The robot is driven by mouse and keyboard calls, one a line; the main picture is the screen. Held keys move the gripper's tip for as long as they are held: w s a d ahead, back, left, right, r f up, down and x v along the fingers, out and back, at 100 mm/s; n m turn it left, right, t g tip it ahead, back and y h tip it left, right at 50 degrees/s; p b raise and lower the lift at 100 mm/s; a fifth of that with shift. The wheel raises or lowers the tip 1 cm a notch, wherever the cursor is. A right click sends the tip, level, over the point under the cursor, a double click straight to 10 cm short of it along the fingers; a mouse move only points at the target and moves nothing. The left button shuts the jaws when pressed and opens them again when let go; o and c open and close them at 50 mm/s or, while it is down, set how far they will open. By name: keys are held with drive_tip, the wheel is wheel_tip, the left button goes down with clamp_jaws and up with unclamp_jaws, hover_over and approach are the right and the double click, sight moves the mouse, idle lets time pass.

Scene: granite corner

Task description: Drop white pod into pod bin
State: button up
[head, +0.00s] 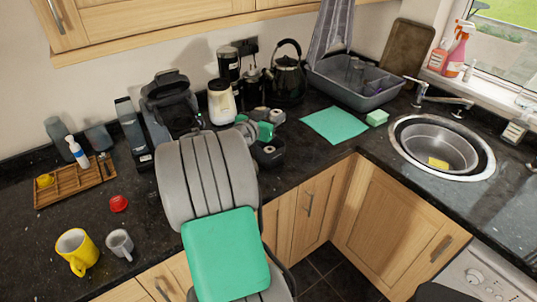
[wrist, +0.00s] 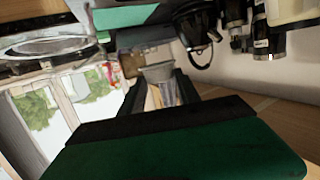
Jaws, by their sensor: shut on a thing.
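My gripper (wrist: 160,80) shows in the wrist view as two dark fingers beyond a green and black palm. It is shut on a small pale grey, cup-shaped pod (wrist: 158,72), which I take for the white pod. In the head view my gripper (head: 264,131) is partly hidden behind my grey arm, near the coffee machine and jar. A small black open container (head: 268,154) sits just below it and may be the pod bin; its inside is not clear. I cannot make out the held pod in the head view.
A coffee machine (head: 168,100), a cream jar (head: 221,101) and a kettle (head: 289,78) stand behind my gripper. A grey dish tub (head: 352,93), a green cloth (head: 334,124) and the sink (head: 441,148) lie to the right. Yellow mug (head: 76,250) and grey mug (head: 120,243) stand front left.

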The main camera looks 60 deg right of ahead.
wheel_tip(320, 180, down, 5)
drive_tip(key=shift+r+b, duration=0.1)
drive_tip(key=shift+b, duration=0.55)
drive_tip(key=o, duration=1.4)
drive_tip(key=shift+w, duration=0.1)
drive_tip(key=b+v, duration=0.2)
drive_tip(key=v, duration=0.6)
